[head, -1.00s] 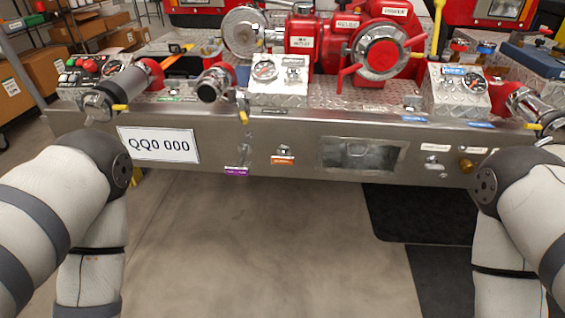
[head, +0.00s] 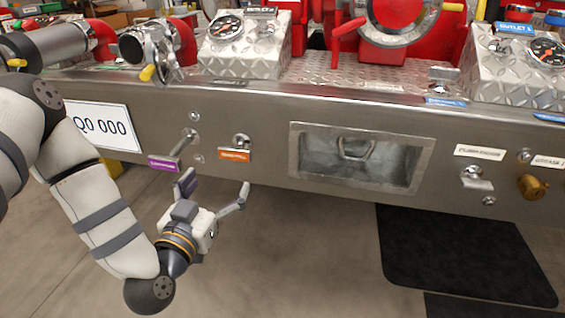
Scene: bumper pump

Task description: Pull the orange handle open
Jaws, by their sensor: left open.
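The orange-labelled handle (head: 239,141) is a small metal fitting on the front face of the steel bumper (head: 330,113), above an orange tag (head: 234,155). My left gripper (head: 215,188) is below and slightly left of it, under the bumper's lower edge. Its two fingers are spread and point up toward the bumper. Nothing is between them, and the gripper appears apart from the handle. My right gripper is not in view.
A purple-tagged lever (head: 184,143) sits just left of the orange handle. A recessed box (head: 358,158) is to the right. A capped outlet (head: 150,50) with a yellow lever overhangs the upper left. A dark mat (head: 455,250) lies on the floor.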

